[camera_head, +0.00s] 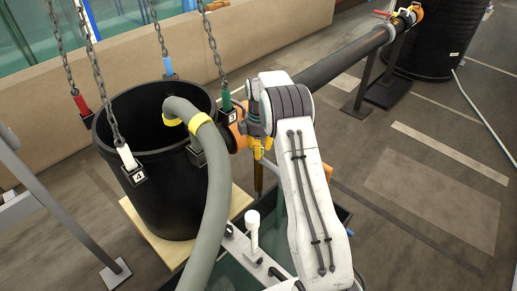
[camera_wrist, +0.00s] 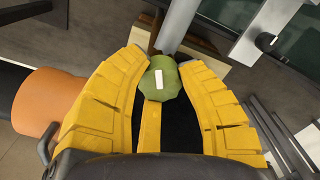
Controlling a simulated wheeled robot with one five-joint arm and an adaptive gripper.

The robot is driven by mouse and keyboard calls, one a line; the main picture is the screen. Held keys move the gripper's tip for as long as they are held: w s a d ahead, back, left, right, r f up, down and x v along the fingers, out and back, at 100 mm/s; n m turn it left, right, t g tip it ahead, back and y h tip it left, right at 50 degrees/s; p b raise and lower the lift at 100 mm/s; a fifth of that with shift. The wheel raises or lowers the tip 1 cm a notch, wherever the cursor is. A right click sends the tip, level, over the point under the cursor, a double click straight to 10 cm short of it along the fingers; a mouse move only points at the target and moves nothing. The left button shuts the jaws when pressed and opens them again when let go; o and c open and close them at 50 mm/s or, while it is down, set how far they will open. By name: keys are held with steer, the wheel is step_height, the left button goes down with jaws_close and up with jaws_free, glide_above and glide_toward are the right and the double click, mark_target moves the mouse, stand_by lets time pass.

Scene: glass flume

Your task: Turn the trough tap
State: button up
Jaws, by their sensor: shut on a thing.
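My gripper (camera_wrist: 163,70) has its two yellow fingers closed around a green knob (camera_wrist: 161,85) with a white mark on it. A grey stem (camera_wrist: 178,22) runs on from the knob toward the top of the wrist view. I take the knob to be the trough tap's handle. In the head view my gripper (camera_head: 258,152) hangs at the end of my white arm, right of the black tub, and the knob is hard to make out there. The dark-rimmed trough (camera_head: 338,214) lies below, partly hidden by my arm.
An orange pipe end (camera_wrist: 45,105) is close on the left. A dark pipe (camera_head: 345,58) runs to the back. Open floor lies right.

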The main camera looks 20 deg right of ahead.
steer(key=shift+s+f, duration=0.25)
steer(key=o, duration=1.2)
steer(key=shift+w+d+r, duration=0.1)
steer(key=shift+d+r, duration=0.05)
steer(key=shift+w+r, duration=0.1)
steer(key=shift+r, duration=0.2)
step_height(320, 180, up, 12)
steer(key=shift+f, duration=0.25)
